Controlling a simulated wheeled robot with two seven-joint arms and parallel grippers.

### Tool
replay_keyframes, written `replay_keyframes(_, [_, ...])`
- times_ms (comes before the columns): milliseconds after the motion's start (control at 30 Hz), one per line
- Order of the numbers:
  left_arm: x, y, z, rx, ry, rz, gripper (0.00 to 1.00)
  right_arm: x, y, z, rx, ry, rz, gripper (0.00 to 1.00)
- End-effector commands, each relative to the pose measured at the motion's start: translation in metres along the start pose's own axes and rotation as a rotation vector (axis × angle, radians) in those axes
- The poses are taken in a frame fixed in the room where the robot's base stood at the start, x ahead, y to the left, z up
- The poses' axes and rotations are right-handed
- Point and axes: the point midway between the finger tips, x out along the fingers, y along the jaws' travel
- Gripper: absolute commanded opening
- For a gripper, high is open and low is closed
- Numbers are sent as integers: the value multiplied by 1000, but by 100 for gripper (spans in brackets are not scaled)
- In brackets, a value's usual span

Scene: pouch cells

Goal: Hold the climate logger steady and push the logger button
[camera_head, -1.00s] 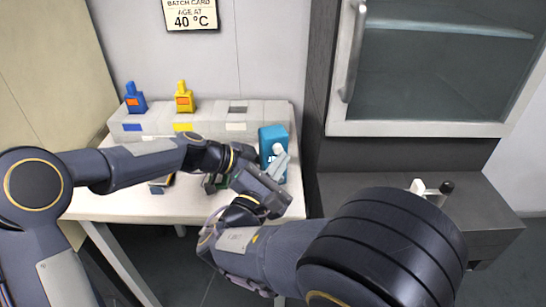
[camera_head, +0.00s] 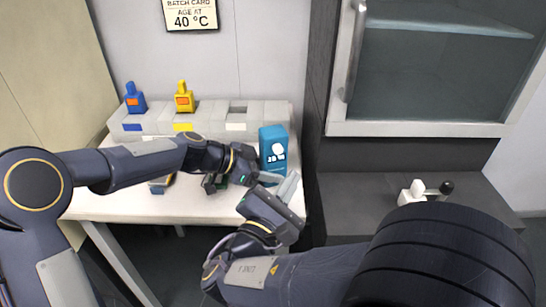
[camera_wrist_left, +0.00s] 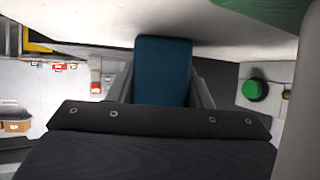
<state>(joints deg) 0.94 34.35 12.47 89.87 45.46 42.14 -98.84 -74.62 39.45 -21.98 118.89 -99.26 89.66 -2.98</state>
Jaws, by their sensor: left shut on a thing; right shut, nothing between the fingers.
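The climate logger, a teal-blue upright box (camera_head: 273,145) with white markings on its front, stands near the right end of the white table. I cannot tell its button apart from the markings. My left gripper (camera_head: 268,178) is shut on it low down; the left wrist view shows the teal body (camera_wrist_left: 162,70) between the fingers. My right gripper (camera_head: 288,188) is shut and empty, in front of and slightly below the logger, seemingly apart from it.
A grey rack (camera_head: 205,117) at the table's back holds a blue pouch (camera_head: 135,98) and a yellow pouch (camera_head: 184,97). Small dark items lie partly hidden behind my left arm. A glass-door cabinet (camera_head: 430,70) stands right. A green button (camera_wrist_left: 255,89) shows in the left wrist view.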

Motion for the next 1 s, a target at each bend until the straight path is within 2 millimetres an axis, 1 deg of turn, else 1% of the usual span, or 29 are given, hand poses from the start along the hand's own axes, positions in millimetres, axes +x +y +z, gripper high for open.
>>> replay_keyframes(133, [0, 0, 0, 0, 0, 0, 33, 0, 0, 0, 0, 0, 0, 0])
replay_keyframes(167, [0, 0, 0, 0, 0, 0, 49, 0, 0, 0, 0, 0, 0, 0])
replay_keyframes(300, [0, 0, 0, 0, 0, 0, 68, 0, 0, 0, 0, 0, 0, 0])
replay_keyframes(333, [0, 0, 0, 0, 0, 0, 71, 0, 0, 0, 0, 0, 0, 0])
replay_keyframes(567, [0, 0, 0, 0, 0, 0, 71, 0, 0, 0, 0, 0, 0, 0])
replay_keyframes(667, [-4, 0, 0, 0, 0, -2, 71, 0, 0, 0, 0, 0, 0, 0])
replay_keyframes(767, [-16, -2, 0, 0, 1, -5, 71, 0, 0, 0, 0, 0, 0, 0])
replay_keyframes(867, [-35, -2, 0, 0, 1, -7, 71, 0, 0, 0, 0, 0, 0, 0])
replay_keyframes(1000, [-66, -1, 0, 0, 0, -7, 71, 0, 0, 0, 0, 0, 0, 0])
